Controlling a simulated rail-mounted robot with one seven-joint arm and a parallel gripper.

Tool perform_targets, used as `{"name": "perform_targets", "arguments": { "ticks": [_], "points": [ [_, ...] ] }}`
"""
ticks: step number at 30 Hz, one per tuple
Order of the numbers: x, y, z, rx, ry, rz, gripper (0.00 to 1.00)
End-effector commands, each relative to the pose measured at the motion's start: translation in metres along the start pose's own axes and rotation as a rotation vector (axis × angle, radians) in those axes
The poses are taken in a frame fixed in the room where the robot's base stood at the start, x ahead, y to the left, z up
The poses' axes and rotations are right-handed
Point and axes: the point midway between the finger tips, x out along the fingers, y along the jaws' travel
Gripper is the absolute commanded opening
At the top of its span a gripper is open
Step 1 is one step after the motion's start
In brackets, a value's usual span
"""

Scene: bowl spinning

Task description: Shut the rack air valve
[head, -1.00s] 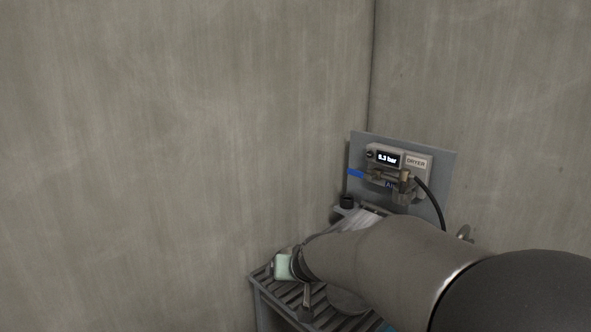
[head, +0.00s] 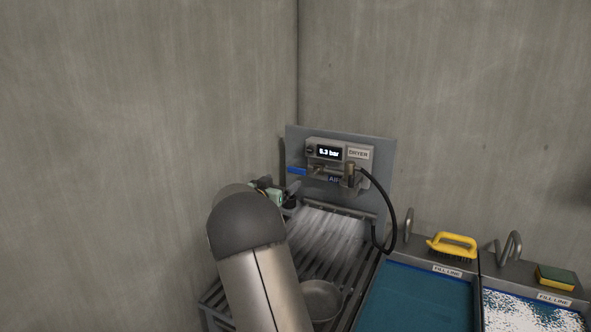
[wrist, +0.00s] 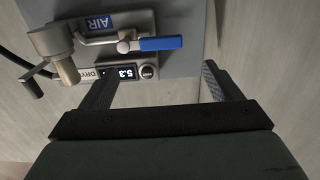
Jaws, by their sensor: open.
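The rack air valve has a blue lever handle (head: 297,170) at the left of the dryer panel; it also shows in the wrist view as a blue lever (wrist: 160,44) lying about level, beside the AIR label (wrist: 99,23). The gauge display (head: 328,152) reads 5.3 bar. My gripper (wrist: 160,80) is open and empty in the wrist view, its fingers pointing toward the panel. The lever lies beyond the fingertips, apart from them as far as I can tell. In the head view my arm mostly hides the gripper.
A grey slatted rack (head: 345,240) with a metal bowl (head: 321,299) stands below the panel. A black hose (head: 391,205) hangs at the panel's right. Sinks with a yellow brush (head: 453,245) and a sponge (head: 556,277) lie further right. Walls close in at left and behind.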

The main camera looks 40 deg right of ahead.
Motion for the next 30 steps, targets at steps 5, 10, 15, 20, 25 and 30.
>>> {"name": "perform_targets", "arguments": {
  "ticks": [5,10,15,20,25,30],
  "points": [
    [0.041,0.001,-0.001,0.001,0.0,0.002,0.85],
    [0.076,0.0,-0.002,0.0,0.0,0.001,0.85],
    [0.101,-0.001,-0.001,0.0,0.0,-0.001,0.85],
    [0.112,0.0,0.0,0.001,-0.001,-0.001,0.85],
    [0.114,-0.001,0.0,0.001,-0.001,-0.002,0.85],
    [0.114,-0.001,0.0,0.001,-0.001,-0.002,0.76]
  ]
}}
